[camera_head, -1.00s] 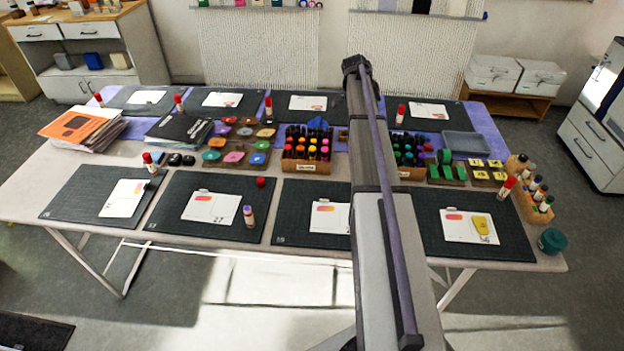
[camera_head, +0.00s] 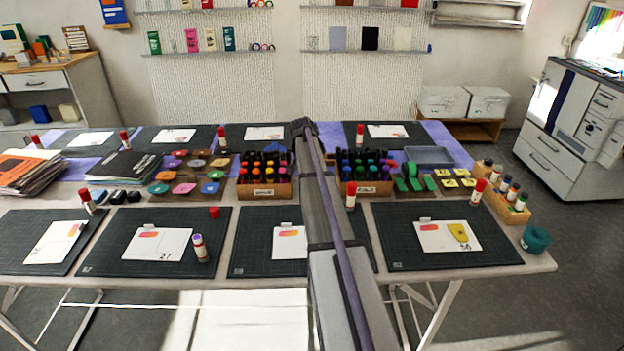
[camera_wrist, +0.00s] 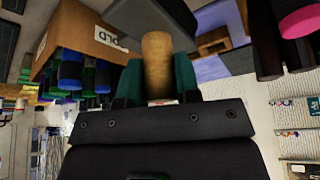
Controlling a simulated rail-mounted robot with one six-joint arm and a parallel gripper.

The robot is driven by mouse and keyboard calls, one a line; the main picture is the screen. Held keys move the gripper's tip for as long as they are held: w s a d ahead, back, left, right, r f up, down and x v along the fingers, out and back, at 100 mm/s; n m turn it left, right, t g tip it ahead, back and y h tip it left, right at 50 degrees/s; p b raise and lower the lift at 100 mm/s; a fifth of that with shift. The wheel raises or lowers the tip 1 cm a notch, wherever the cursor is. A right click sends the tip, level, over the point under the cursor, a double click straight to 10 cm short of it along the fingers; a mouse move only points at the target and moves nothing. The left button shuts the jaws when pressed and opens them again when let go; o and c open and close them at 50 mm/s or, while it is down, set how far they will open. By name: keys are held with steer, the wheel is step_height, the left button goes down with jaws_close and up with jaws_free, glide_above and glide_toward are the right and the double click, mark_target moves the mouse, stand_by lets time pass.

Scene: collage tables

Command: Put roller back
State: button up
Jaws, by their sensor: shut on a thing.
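In the wrist view my gripper (camera_wrist: 158,78) is shut on the roller, with its teal fingers on either side of the tan wooden handle (camera_wrist: 157,62). A dark, broad part (camera_wrist: 150,20) shows beyond the handle. In the head view my arm hides the gripper and the roller, between the two wooden marker boxes. A wooden piece (camera_wrist: 218,40) sits on the purple surface beyond the roller. I cannot tell if it is a holder.
The cold marker box (camera_head: 366,188) shows close by in the wrist view (camera_wrist: 75,35). The warm marker box (camera_head: 264,190) is left of my arm. A grey tray (camera_head: 429,155) is to the right. Glue sticks (camera_head: 351,196) stand on the table.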

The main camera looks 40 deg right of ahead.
step_height(320, 180, down, 4)
steer(key=b, duration=0.3)
steer(key=shift+r, duration=0.3)
steer(key=shift+f+b, duration=0.3)
steer(key=shift+s+a+f+b, duration=0.1)
steer(key=shift+f+b, duration=0.15)
steer(key=shift+b, duration=0.15)
jaws_close()
steer(key=o, duration=0.9)
jaws_free()
steer(key=p+v, duration=1.2)
steer(key=v, duration=0.1)
steer(key=shift+d+r, duration=0.1)
steer(key=shift+d, duration=0.1)
